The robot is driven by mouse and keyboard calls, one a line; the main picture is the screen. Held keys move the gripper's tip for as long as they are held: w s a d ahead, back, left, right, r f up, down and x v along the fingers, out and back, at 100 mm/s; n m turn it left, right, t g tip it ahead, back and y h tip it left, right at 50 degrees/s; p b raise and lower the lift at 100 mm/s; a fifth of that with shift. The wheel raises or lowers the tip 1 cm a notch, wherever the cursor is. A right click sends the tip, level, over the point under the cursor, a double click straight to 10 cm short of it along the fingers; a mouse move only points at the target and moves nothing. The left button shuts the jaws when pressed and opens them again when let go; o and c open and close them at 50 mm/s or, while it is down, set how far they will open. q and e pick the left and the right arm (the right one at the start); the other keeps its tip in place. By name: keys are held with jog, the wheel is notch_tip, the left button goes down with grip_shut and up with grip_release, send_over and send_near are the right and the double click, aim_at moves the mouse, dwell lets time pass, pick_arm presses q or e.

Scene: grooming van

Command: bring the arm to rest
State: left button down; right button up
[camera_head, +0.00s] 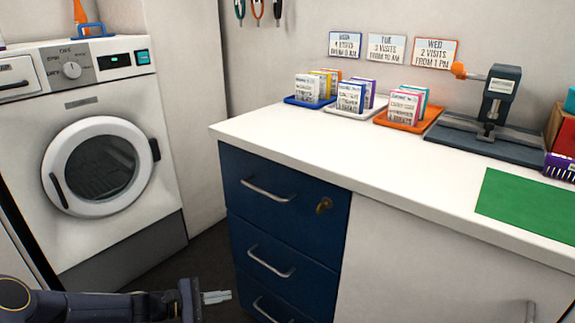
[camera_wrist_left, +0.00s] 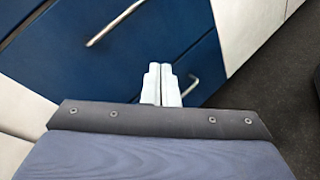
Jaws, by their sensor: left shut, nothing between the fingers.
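My left arm comes in low from the left in the head view. Its gripper (camera_head: 217,297) is in front of the blue drawer unit (camera_head: 240,222), near the lower drawers. In the left wrist view the two pale fingers (camera_wrist_left: 161,84) lie together, shut and empty. Behind them are blue drawer fronts (camera_wrist_left: 150,50) with metal handles. I cannot tell the exact gap between the fingertips and the drawers. My right gripper is in neither view.
A white washing machine (camera_head: 160,187) stands at the left. The white counter (camera_head: 290,133) holds card stacks on blue, white and orange trays (camera_head: 427,123), a dark press (camera_head: 497,95) and a green mat (camera_head: 525,205). Dark floor (camera_head: 200,262) lies open between machine and drawers.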

pick_arm(q)
jog(key=s+r+m+g+y, duration=0.3)
jog(key=s+r+m+y, duration=0.2)
jog(key=s+r+m, duration=0.75)
jog(key=s+a+r+m+t+y, duration=0.1)
jog(key=s+r+y, duration=0.15)
jog(key=s, duration=0.65)
jog(key=s+a+r+m+t+y, duration=0.1)
jog(key=s+a+r+y, duration=0.15)
jog(key=s, duration=0.55)
notch_tip(320, 180, up, 32)
jog(key=p, duration=3.3)
jog(key=shift+s+d, duration=0.25)
jog(key=shift+d, duration=0.2)
